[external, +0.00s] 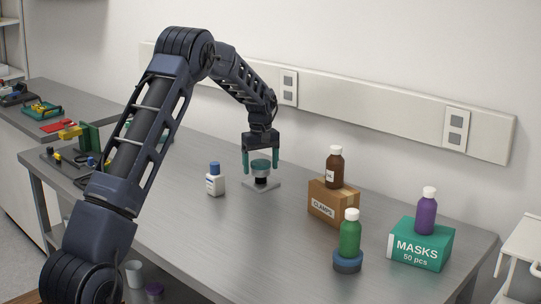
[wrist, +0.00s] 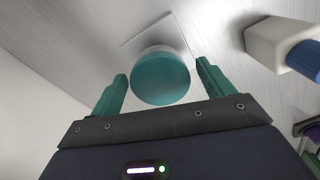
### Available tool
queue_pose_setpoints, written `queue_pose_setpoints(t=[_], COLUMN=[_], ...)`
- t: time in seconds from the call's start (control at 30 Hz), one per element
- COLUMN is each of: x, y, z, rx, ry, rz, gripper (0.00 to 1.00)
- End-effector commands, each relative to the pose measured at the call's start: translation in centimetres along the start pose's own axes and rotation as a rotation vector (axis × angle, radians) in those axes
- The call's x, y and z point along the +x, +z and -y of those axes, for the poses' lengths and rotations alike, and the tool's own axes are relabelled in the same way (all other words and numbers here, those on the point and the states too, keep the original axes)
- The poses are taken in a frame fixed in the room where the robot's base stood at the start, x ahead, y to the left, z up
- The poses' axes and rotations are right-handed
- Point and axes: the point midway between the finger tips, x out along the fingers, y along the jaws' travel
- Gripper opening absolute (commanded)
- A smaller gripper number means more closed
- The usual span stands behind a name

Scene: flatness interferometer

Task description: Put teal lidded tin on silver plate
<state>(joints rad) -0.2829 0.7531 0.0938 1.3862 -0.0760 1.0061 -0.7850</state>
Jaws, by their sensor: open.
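The teal lidded tin (external: 260,163) is between the fingers of my gripper (external: 261,170) in the external view. In the wrist view the round teal lid (wrist: 160,82) lies between the two green fingers of my gripper (wrist: 162,70), with gaps on both sides. The gripper is open and points down. Under the tin is a short dark support on a square silver plate (external: 274,186); a pale corner of the plate also shows in the wrist view (wrist: 130,42). The exact contact under the tin is hard to see.
A white bottle with a blue cap (external: 215,180) stands left of the plate. To the right are a cardboard clamps box (external: 325,205) with a brown bottle, a green bottle (external: 350,235) on a dark round base, and a teal masks box (external: 420,245) with a purple bottle. The front middle bench is clear.

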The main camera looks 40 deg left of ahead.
Motion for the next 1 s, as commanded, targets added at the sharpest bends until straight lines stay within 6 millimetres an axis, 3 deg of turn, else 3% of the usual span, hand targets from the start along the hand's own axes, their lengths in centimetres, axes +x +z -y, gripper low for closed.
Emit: queue_pose_setpoints(t=[0.17, 0.63, 0.8, 1.0], x=[-1.6, -10.1, -11.7, -12.2], y=[0.0, -0.1, 0.0, 0.0], z=[-0.1, 0.0, 0.0, 0.0], rx=[0.000, 0.000, 0.000, 0.000], ry=[0.002, 0.002, 0.001, 0.000], rz=[-0.002, -0.002, -0.001, 0.000], gripper=[0.80, 0.80, 0.80, 0.80])
